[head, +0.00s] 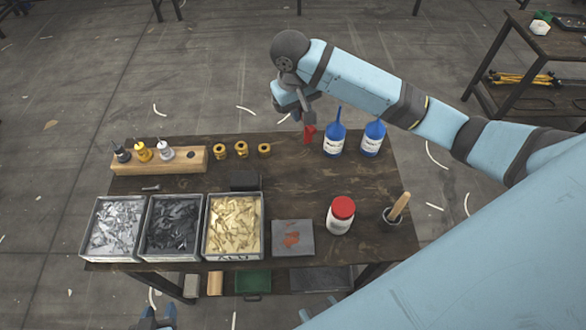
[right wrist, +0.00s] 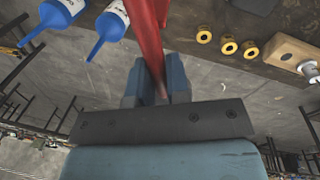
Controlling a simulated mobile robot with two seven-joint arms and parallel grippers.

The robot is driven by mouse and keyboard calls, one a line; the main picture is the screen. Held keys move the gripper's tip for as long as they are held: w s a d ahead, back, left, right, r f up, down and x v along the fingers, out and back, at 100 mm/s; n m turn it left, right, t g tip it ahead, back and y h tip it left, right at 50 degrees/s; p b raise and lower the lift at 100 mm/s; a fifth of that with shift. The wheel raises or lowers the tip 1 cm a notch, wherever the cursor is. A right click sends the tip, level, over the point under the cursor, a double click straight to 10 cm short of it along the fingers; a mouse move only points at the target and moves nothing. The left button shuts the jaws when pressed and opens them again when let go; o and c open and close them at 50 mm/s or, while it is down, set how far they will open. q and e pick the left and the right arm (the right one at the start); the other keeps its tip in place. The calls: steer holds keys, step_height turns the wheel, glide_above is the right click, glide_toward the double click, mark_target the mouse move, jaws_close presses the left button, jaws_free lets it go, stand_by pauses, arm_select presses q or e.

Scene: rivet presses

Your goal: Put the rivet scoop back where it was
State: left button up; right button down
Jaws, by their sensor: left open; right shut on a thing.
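My right gripper (head: 304,118) is above the table's far edge, left of the blue bottles. It is shut on a red object, apparently the rivet scoop (head: 309,134), which hangs down from the jaws. In the right wrist view the scoop (right wrist: 149,45) is a long red shape between the fingers (right wrist: 155,90). Its far end is cut off there. My left gripper (head: 158,318) is open and empty at the bottom edge of the head view, in front of the table. Three metal bins hold silver (head: 114,228), dark (head: 172,227) and brass-coloured (head: 234,226) pieces.
Two blue-and-white bottles (head: 334,138) stand close to the right gripper. A wooden block (head: 150,162), brass rings (head: 241,149), a stained grey plate (head: 292,238), a red-lidded jar (head: 340,216) and a cup with a wooden handle (head: 399,207) share the table. The table's middle is mostly clear.

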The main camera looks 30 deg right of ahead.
steer(key=shift+f, duration=0.35)
step_height(320, 180, down, 19)
steer(key=shift+d+r+p, duration=0.1)
steer(key=shift+p, duration=0.2)
steer(key=c, duration=1.1)
jaws_free()
